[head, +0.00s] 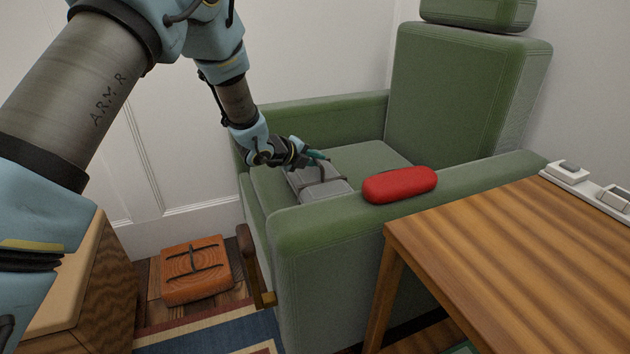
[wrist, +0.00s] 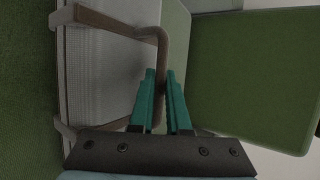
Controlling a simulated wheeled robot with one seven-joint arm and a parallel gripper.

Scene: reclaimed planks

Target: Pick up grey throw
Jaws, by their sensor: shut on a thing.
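The grey throw (head: 322,190) is a folded, boxy grey bundle with a brown strap handle on the seat of the green armchair (head: 340,235). In the wrist view the throw (wrist: 108,75) fills the left side, with its brown handle (wrist: 150,33) looping out to the right. My gripper (head: 322,156) is at the throw's top. In the wrist view my gripper's teal fingers (wrist: 162,75) are closed at the handle's outer bar and pinch it. The throw appears to rest on the seat; its underside is hidden.
A red rounded case (head: 400,185) lies on the chair's near armrest. A wooden table (head: 520,245) stands at right, with small white items (head: 590,183) on it. An orange-brown block with dark straps (head: 196,269) is on the floor at left, beside a wooden cabinet (head: 85,290).

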